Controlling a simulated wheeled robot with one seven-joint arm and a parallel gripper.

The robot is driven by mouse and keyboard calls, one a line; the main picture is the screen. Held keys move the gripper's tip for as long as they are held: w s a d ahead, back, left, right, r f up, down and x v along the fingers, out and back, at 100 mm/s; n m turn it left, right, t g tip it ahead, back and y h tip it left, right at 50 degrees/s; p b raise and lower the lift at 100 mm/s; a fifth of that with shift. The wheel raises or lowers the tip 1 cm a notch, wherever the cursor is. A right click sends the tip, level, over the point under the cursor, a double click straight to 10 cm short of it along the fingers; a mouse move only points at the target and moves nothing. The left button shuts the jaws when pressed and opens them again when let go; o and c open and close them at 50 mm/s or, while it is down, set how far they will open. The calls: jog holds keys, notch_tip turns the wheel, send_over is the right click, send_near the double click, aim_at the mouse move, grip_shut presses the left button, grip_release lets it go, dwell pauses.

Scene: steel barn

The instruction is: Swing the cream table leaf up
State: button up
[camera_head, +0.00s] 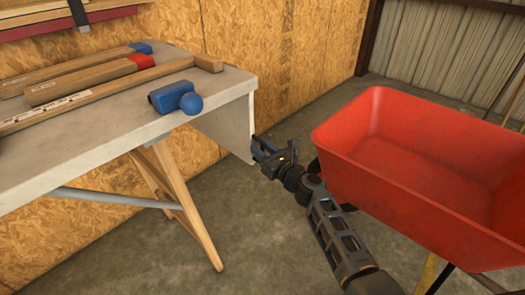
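The cream table leaf (228,126) hangs down at the right end of the cream workbench (90,138). Its narrow pale edge faces right, and its lower edge is well above the floor. My gripper (257,150) is at the leaf's lower right corner, coming in from the lower right.
A red wheelbarrow tub (420,165) stands close on the right of my arm. A blue tool with a ball end (176,98) and several wooden-handled tools (90,82) lie on the bench. A wooden trestle leg (185,205) stands below. The floor in front is clear.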

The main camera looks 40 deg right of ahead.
jog(key=shift+w, duration=0.1)
grip_shut()
dwell(0.3)
